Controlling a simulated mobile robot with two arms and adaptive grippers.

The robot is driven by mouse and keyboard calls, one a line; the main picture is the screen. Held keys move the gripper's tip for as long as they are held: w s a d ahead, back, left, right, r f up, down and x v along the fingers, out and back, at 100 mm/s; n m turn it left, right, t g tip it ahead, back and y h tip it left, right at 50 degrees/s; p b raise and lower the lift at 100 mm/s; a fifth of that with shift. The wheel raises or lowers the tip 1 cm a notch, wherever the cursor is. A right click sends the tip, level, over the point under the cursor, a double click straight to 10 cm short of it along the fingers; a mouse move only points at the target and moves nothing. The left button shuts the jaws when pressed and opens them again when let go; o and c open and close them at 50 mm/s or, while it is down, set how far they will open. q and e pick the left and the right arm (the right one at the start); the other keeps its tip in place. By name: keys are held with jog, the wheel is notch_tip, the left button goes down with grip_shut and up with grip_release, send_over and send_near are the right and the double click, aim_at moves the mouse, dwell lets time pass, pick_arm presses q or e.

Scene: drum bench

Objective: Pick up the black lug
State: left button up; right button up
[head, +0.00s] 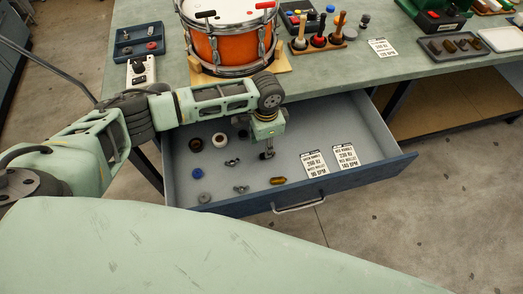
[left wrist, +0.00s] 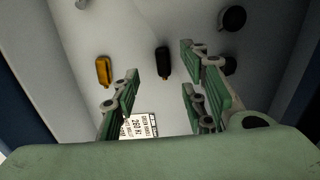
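The black lug (left wrist: 163,62) lies on the light floor of the open drawer (head: 330,120). In the left wrist view it shows beyond and between my left fingers, apart from them. My left gripper (head: 267,154) points down into the drawer; its fingers also show in the left wrist view (left wrist: 160,88), spread open with nothing between them. In the head view I cannot make out the black lug; my gripper may hide it. A brass-coloured lug (head: 278,180) lies nearby and also shows in the left wrist view (left wrist: 103,70). My right gripper is not in view.
Printed cards (head: 314,164) and small hardware, including a dark ring (head: 195,145) and a grey round part (head: 204,197), lie in the drawer. The drawer's walls surround the gripper. An orange drum (head: 228,45) and a mallet rack (head: 318,42) stand on the bench above.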

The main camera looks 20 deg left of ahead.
pick_arm(q)
jog(key=f, duration=0.3)
jog(key=shift+w+d+f, duration=0.1)
jog(key=shift+w+d, duration=0.05)
jog(key=shift+w, duration=0.1)
notch_tip(320, 180, down, 3)
jog(key=shift+w, duration=0.1)
jog(key=c, duration=0.7)
grip_shut()
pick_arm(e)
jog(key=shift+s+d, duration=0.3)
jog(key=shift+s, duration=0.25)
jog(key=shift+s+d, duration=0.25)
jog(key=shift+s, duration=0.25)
